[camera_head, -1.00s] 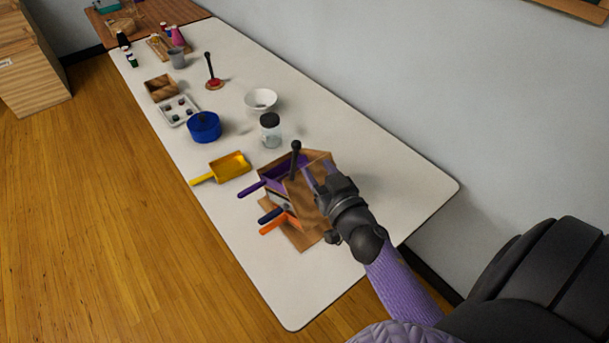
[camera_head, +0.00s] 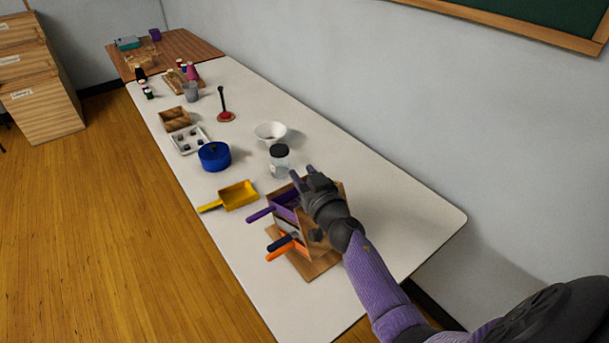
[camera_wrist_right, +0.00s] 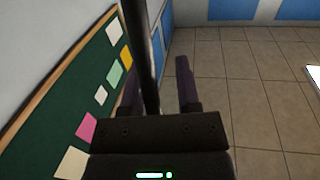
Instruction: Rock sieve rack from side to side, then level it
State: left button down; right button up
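The sieve rack is a wooden box (camera_head: 329,241) on a flat wooden base (camera_head: 318,266) near the table's close end. A purple-handled sieve (camera_head: 262,214) sits in its upper part, with a dark blue handle (camera_head: 280,242) and an orange handle (camera_head: 283,251) below. My right gripper (camera_head: 303,174) is above the box, its fingers pointing away from me. In the right wrist view, a dark rod (camera_wrist_right: 143,55) stands between the parted fingers, close to the left one, with a gap to the right one. The gripper hides the rack's lever in the head view. My left gripper is out of view.
A glass jar (camera_head: 280,166) with a black lid and a white bowl (camera_head: 270,132) stand beyond the rack. A yellow scoop (camera_head: 238,195) and a blue pot (camera_head: 214,157) lie to the left. The table (camera_head: 395,225) is clear to the right.

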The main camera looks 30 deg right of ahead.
jog(key=shift+d, duration=0.15)
grip_shut()
jog(key=shift+s+f, duration=0.1)
jog(key=shift+f, duration=0.05)
dwell(0.7)
